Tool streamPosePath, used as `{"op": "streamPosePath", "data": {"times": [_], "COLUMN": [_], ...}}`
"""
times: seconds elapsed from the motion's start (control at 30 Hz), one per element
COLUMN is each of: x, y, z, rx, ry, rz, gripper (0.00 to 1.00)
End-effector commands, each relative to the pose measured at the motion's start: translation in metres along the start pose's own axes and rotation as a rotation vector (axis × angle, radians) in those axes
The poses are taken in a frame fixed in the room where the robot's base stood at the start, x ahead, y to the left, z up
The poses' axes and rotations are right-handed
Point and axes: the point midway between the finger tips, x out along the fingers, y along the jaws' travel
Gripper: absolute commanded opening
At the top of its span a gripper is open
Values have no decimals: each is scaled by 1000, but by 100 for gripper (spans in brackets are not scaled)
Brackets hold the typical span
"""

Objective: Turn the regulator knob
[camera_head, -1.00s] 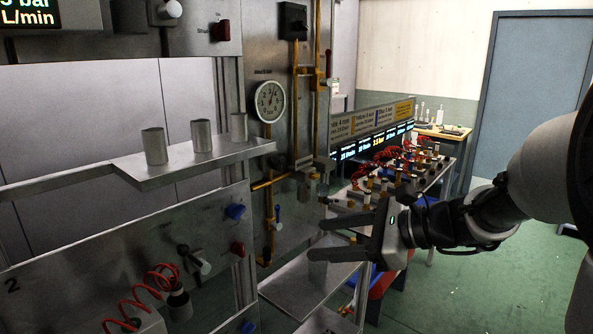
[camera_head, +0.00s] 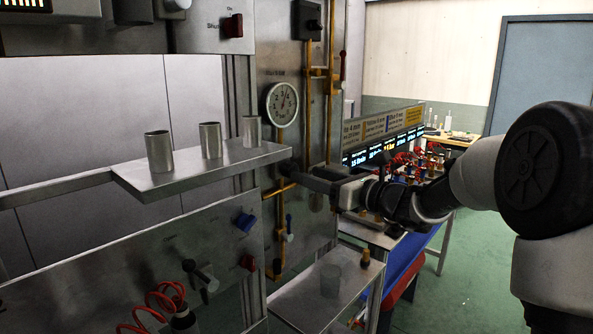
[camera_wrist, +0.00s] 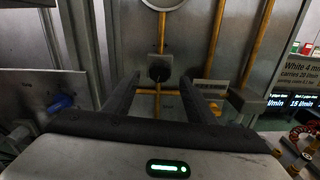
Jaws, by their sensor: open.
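The dark round regulator knob (camera_wrist: 160,68) sits on the grey panel, on the yellow pipe below the gauge. In the wrist view it shows between and beyond the two fingertips of my gripper (camera_wrist: 160,82). The fingers are spread apart with nothing clamped between them. In the head view my gripper (camera_head: 302,178) reaches left toward the panel, its tips close to the knob (camera_head: 288,167). I cannot tell whether a finger touches it. The round white gauge (camera_head: 283,104) is above the knob.
A metal shelf (camera_head: 150,184) with three grey cylinders stands left of the gripper. Yellow pipes (camera_head: 331,95) run up the panel to the right. A lower shelf (camera_head: 297,300) bears another cylinder. A bench with displays (camera_head: 385,150) and red coils is behind the arm.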

Motion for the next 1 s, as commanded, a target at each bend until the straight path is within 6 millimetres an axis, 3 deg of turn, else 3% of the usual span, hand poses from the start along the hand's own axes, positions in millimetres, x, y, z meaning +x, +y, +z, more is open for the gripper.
{"op": "streamPosePath", "data": {"times": [0.1, 0.3, 0.7, 0.93, 1.0], "x": [25, 49, 56, 55, 55], "y": [1, 0, 0, 0, 0], "z": [0, 0, 0, 0, 0], "rx": [2, 1, -1, -1, 0], "ry": [-1, 0, 0, 0, 0], "rz": [4, 2, 1, 1, 0], "gripper": [51, 51, 51, 12, 10]}}
